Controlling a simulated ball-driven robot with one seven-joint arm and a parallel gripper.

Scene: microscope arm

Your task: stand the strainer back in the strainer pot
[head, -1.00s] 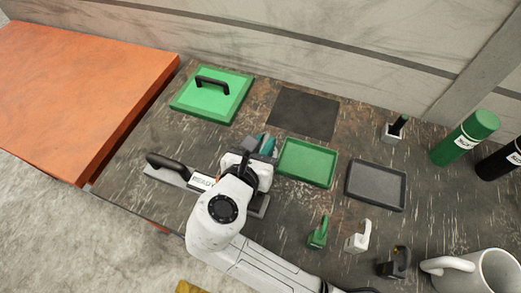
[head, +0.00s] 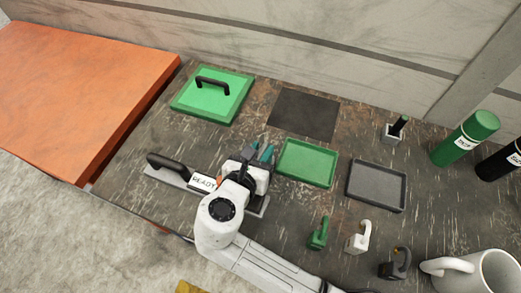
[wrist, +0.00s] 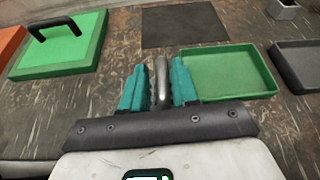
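My gripper (head: 259,153) has two teal fingers, which stand apart over the worktop, left of the green tray. In the wrist view my gripper (wrist: 161,85) shows a grey rounded bar (wrist: 162,82) between the fingers, with narrow gaps beside it; I cannot tell what it belongs to. A small pale pot (head: 391,135) at the back right holds a dark upright handle (head: 400,122). I cannot tell for certain whether these are the strainer pot and strainer. No other strainer is recognisable.
A green tray (head: 307,163) and grey tray (head: 376,186) lie right of my gripper. A plate with a READY block (head: 203,182) is close left. Small hooked pieces (head: 318,233), a large mug (head: 485,272) and a green bottle (head: 464,138) stand right. A green lid (head: 212,103) lies back left.

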